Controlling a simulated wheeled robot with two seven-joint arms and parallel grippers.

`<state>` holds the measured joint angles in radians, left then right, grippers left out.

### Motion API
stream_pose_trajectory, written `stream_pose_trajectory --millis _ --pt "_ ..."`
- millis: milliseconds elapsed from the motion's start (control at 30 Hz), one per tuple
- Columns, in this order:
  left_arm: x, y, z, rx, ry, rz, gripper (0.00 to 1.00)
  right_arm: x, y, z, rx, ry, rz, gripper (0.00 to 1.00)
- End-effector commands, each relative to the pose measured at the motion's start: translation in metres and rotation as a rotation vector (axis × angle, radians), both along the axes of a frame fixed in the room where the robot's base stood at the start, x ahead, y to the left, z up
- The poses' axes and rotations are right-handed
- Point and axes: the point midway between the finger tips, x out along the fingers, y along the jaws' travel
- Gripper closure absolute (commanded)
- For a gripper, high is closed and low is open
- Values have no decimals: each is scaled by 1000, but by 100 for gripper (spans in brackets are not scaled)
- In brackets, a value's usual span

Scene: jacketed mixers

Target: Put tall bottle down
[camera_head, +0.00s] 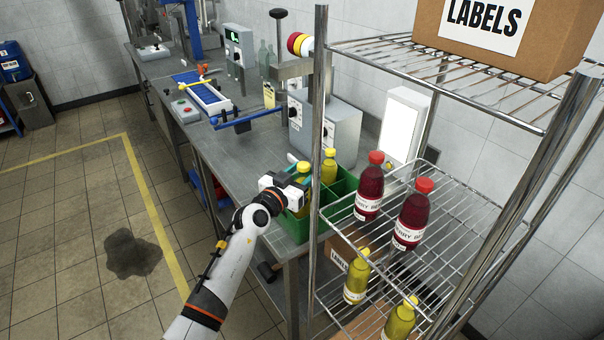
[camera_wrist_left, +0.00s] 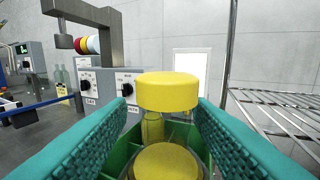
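A yellow bottle with a yellow cap (camera_head: 303,168) is upright at the left side of the green crate. A second yellow bottle (camera_head: 329,168) stands in the green crate (camera_head: 341,190), just behind. My right gripper is in neither view.
The crate stands on the metal bench (camera_head: 222,140), beside a grey control box (camera_head: 338,132). A wire rack (camera_head: 450,215) with two red bottles and yellow bottles below is close on the right. Its upright post (camera_head: 318,120) stands just right of my gripper.

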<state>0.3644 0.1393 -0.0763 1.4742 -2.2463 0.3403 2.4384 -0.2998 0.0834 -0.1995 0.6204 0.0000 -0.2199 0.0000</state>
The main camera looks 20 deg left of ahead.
Motion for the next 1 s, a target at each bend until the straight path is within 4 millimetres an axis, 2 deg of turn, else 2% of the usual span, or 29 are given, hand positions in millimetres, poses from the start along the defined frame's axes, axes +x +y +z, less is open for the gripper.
stream_pose_trajectory --millis 200,267,700,833,1000 --pt "0 0 3 2 -2 0 53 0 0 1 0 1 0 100" --pt "-6 2 2 -1 0 0 53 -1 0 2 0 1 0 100" --pt "-90 27 2 -1 0 1 53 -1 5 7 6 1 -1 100" --pt "-107 32 2 -1 0 0 53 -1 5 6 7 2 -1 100" --pt "-115 34 2 1 -1 0 53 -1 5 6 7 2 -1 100"
